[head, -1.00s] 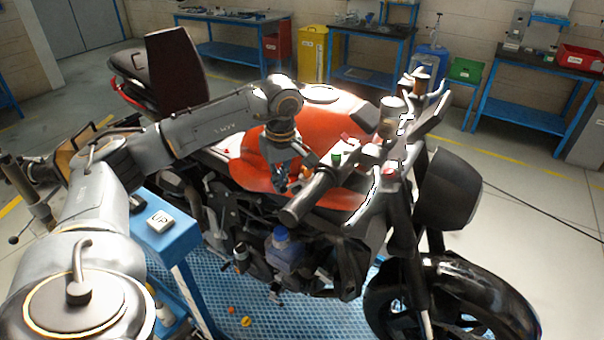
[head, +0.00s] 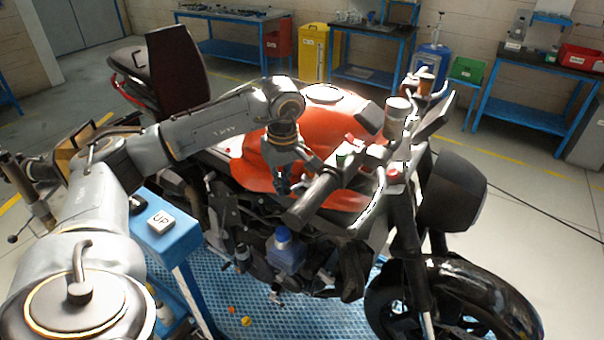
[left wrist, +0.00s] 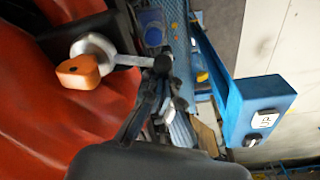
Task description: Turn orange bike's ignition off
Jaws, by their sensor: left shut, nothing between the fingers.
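The orange motorcycle (head: 262,160) stands in the middle of the head view. My left gripper (head: 284,186) points down beside its orange tank, behind the black handlebar grip (head: 312,200). Its fingers are shut and empty, and partly hidden by the grip. In the left wrist view, an orange key-like tab (left wrist: 78,72) sits at a round silver fitting (left wrist: 92,50) beside the orange bodywork (left wrist: 55,118). I cannot tell whether the tab is in the on or off position. My right gripper is not in view.
A blue stand (head: 178,240) with a white "UP" button (head: 161,222) is beside the bike, near my left arm. The handlebar and black headlight (head: 455,190) crowd the front. Blue benches (head: 225,50) line the back wall. Open floor lies to the right.

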